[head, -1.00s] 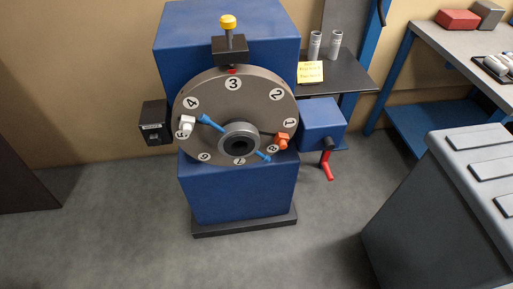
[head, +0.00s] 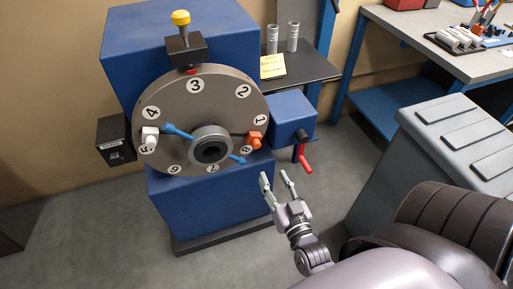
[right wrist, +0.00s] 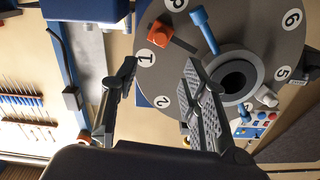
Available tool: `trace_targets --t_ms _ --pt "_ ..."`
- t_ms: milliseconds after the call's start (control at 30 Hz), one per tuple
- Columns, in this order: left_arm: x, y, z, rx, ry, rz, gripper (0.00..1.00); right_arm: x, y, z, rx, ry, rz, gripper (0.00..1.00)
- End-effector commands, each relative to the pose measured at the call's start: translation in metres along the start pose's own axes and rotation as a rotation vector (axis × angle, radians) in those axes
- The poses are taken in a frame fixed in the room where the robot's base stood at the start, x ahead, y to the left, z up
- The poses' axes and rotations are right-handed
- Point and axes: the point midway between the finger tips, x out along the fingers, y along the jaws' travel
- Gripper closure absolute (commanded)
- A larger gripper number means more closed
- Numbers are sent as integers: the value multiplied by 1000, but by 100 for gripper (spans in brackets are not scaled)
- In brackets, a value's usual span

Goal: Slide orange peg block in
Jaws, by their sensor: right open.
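The orange peg block (head: 254,139) sits on the right side of the face of a round grey numbered dial (head: 183,92), between the 1 and the 8. It also shows in the right wrist view (right wrist: 158,31), at upper middle. My right gripper (head: 275,177) is open and empty, below and to the right of the block and apart from it. In the right wrist view its two fingers (right wrist: 160,70) stand apart, with the block above the gap between them. My left gripper is not in view.
The dial is on a blue machine (head: 204,213), with blue rods and a white block (head: 150,136) on its face. A blue box (head: 281,120) with a red-handled crank (head: 304,163) is close above my right gripper. A grey cabinet (head: 432,150) stands to the right.

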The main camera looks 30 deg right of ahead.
Motion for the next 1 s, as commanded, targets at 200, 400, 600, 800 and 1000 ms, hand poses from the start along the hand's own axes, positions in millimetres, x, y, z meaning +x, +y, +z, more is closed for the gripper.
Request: trace_targets --t_ms 200,400,600,800,1000 --pt "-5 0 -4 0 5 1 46 51 0 -2 -1 3 0 59" --pt "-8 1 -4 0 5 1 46 91 0 -1 -1 1 -1 59" --pt "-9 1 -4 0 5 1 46 117 0 0 0 -1 0 59" --pt "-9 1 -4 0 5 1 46 126 0 1 -1 -2 0 59" --pt "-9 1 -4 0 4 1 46 126 0 1 -1 -2 0 59"
